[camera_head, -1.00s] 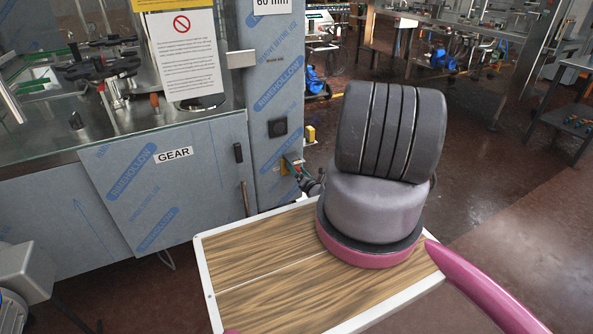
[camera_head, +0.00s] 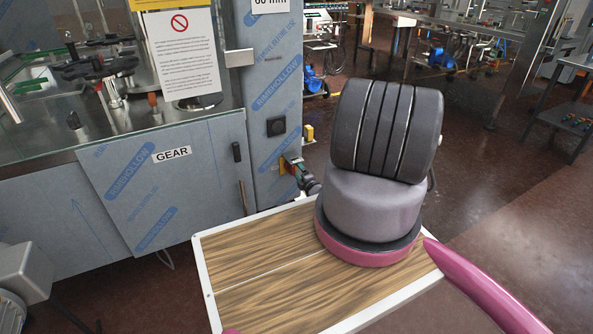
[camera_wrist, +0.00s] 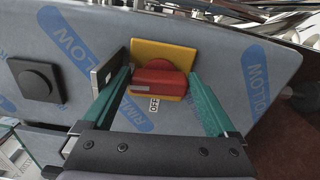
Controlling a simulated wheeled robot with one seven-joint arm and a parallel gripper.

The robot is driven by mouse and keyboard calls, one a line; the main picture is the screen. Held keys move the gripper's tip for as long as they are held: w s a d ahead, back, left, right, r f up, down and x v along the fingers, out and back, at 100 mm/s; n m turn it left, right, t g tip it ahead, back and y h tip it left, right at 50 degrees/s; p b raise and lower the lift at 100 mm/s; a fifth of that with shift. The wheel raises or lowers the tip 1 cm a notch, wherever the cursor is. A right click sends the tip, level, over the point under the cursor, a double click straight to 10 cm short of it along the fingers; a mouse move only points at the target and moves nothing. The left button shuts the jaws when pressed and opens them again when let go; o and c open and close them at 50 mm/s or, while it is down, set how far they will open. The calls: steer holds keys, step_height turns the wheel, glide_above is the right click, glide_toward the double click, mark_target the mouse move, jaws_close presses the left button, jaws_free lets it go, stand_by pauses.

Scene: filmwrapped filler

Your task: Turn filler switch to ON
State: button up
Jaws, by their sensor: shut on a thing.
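The filler switch is a red rotary knob (camera_wrist: 160,78) on a square yellow plate (camera_wrist: 150,52), fixed to the film-wrapped grey panel (camera_wrist: 215,60). In the wrist view a small label reading OFF (camera_wrist: 154,104) sits just below the knob. My gripper (camera_wrist: 160,75) has a green finger on each side of the knob and is shut on it. In the head view my gripper (camera_head: 296,166) is small at the lower front of the grey column, and the knob is largely hidden there.
A small metal plate (camera_wrist: 104,74) stands beside the yellow plate. My view shows a wood-topped surface (camera_head: 260,290) below and the GEAR cabinet (camera_head: 150,190) at left. Open floor (camera_head: 490,190) lies at right.

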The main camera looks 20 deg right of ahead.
steer(key=shift+s+f+m, duration=0.15)
steer(key=shift+f+m, duration=0.05)
steer(key=shift+m, duration=0.4)
steer(key=o, duration=1)
steer(key=s, duration=1)
steer(key=shift+s+d, duration=0.2)
steer(key=shift+s, duration=0.2)
